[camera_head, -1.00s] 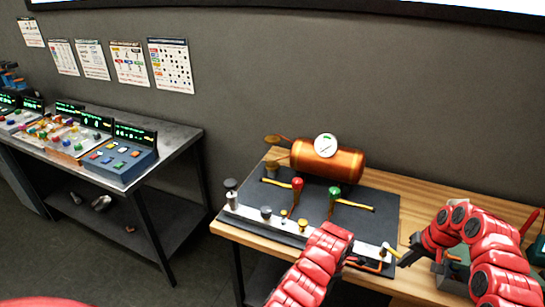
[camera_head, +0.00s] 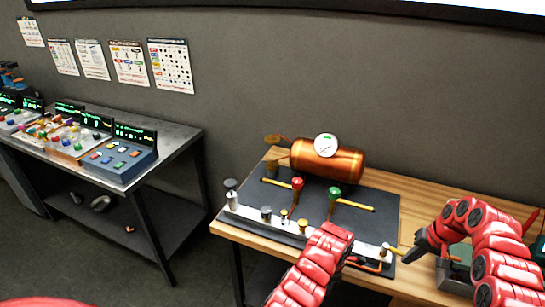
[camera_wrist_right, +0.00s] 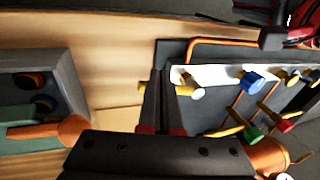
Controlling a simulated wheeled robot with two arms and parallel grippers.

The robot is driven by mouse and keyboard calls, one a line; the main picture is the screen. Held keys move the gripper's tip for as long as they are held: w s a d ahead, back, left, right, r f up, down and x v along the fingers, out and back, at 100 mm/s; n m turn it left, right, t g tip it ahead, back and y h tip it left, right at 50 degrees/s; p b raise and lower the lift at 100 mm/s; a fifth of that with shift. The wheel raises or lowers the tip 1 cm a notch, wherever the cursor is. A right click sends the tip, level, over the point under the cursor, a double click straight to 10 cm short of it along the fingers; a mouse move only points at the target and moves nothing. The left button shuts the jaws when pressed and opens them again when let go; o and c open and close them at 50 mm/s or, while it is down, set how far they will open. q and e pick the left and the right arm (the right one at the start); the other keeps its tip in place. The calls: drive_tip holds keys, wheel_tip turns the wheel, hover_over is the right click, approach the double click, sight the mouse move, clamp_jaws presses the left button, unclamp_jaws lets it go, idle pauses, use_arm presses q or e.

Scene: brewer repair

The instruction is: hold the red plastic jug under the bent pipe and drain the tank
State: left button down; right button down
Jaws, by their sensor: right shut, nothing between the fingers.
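The copper tank (camera_head: 327,160) lies at the back of a dark board on the wooden bench, with a round gauge on top. A copper bent pipe (camera_head: 372,267) runs at the board's front right edge; it also shows in the right wrist view (camera_wrist_right: 222,42). I cannot make out the red plastic jug for certain. My right gripper (camera_head: 408,259) is shut and empty, beside the right end of the white valve strip; its fingers (camera_wrist_right: 160,100) show in the wrist view. My left gripper (camera_head: 351,261) is close to the pipe, mostly hidden behind its red arm.
A red-knob valve (camera_head: 297,184) and a green-knob valve (camera_head: 334,193) stand before the tank. A white strip (camera_head: 280,226) with several knobs lies along the board's front. A grey box (camera_wrist_right: 38,95) sits right of my right gripper. A metal table (camera_head: 178,150) with consoles stands left.

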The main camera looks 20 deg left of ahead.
drive_tip(key=shift+w, duration=0.1)
drive_tip(key=shift+w, duration=0.3)
drive_tip(key=shift+w+d, duration=0.15)
drive_tip(key=shift+d, duration=0.05)
drive_tip(key=shift+s+d, duration=0.15)
drive_tip(key=shift+s, duration=0.05)
idle(0.4)
drive_tip(key=shift+s+a, duration=0.3)
drive_tip(key=shift+s, duration=0.1)
wheel_tip(320, 180, up, 7)
idle(0.7)
drive_tip(key=shift+r, duration=0.15)
